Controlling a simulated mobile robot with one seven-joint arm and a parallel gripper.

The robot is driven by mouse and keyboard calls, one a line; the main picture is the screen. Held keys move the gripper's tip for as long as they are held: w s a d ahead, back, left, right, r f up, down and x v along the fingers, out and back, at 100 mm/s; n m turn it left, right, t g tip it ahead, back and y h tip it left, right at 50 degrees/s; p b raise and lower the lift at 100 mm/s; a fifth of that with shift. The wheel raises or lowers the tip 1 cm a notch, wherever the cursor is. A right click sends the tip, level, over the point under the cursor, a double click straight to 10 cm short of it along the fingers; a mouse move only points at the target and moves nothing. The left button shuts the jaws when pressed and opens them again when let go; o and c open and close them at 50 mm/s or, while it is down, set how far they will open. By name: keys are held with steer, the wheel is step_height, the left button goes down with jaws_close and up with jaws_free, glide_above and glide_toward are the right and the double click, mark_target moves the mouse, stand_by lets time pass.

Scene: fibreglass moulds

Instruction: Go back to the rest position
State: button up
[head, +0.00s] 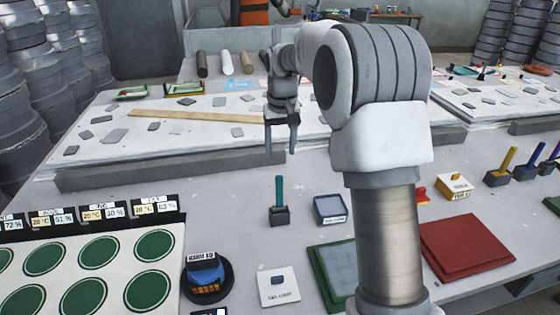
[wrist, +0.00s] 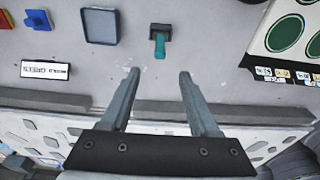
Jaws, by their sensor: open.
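My gripper (head: 282,139) is open and empty, pointing down above the table near the front edge of the white mould board. It also shows in the wrist view (wrist: 160,80), with its two fingers apart and nothing between them. A small dark block with an upright teal handle (head: 279,198) stands in front of the gripper in the head view. In the wrist view the teal-handled block (wrist: 159,40) lies beyond the fingertips, apart from them.
A blue-grey tray (head: 330,209) stands beside the teal-handled block. A sheet with green circles (head: 60,278) lies front left, and a red plate (head: 467,247) at right. Small grey pieces and a wooden strip (head: 195,115) lie on the white board (head: 90,152). Bare table surrounds the teal-handled block.

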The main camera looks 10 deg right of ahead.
steer(key=shift+r, duration=0.6)
steer(key=shift+s, duration=0.1)
